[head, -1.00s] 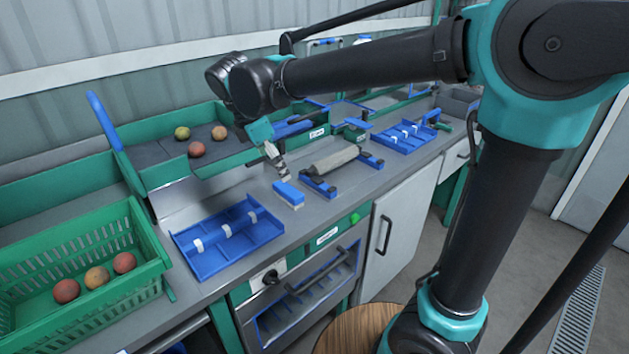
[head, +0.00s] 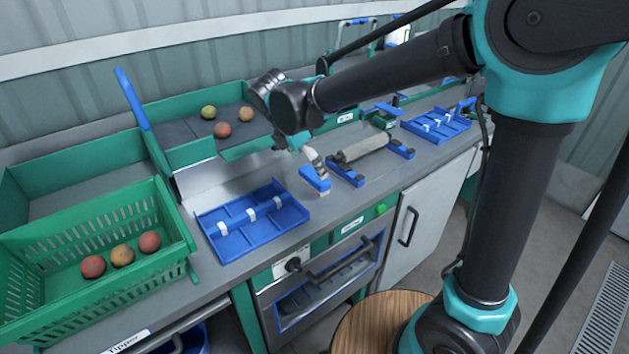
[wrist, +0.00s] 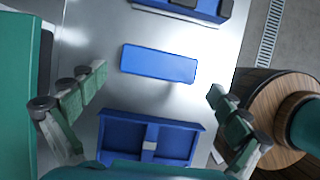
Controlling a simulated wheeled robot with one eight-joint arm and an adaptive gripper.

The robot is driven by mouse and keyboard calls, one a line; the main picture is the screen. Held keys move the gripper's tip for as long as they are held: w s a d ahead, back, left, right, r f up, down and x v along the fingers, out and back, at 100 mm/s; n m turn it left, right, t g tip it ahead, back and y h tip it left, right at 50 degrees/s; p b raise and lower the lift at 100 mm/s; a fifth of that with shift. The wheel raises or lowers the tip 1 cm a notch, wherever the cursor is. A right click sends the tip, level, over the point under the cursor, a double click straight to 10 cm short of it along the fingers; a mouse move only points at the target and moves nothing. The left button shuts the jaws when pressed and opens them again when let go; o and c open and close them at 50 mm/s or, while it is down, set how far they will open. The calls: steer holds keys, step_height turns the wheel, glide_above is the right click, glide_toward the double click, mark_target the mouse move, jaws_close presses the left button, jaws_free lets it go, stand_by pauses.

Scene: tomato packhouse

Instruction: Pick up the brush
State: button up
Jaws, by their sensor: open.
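The brush (head: 315,181) has a blue back and pale bristles below. It lies on the grey worktop, just right of the blue divided tray. In the wrist view the brush (wrist: 158,63) shows from above as a plain blue rectangle. My gripper (head: 309,156) is above the brush, close to it. In the wrist view my gripper (wrist: 158,84) is open and empty, with one finger to each side of the brush. I cannot tell the exact height gap.
The blue divided tray (head: 240,236) lies left of the brush. A grey roller on a blue-ended stand (head: 346,172) is close on its right. A green crate with tomatoes (head: 180,262) stands at left. Bare worktop (head: 345,202) shows in front.

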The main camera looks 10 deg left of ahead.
mark_target(314, 175)
steer(key=shift+x, duration=2.85)
steer(key=shift+c, duration=0.5)
steer(key=c, duration=0.7)
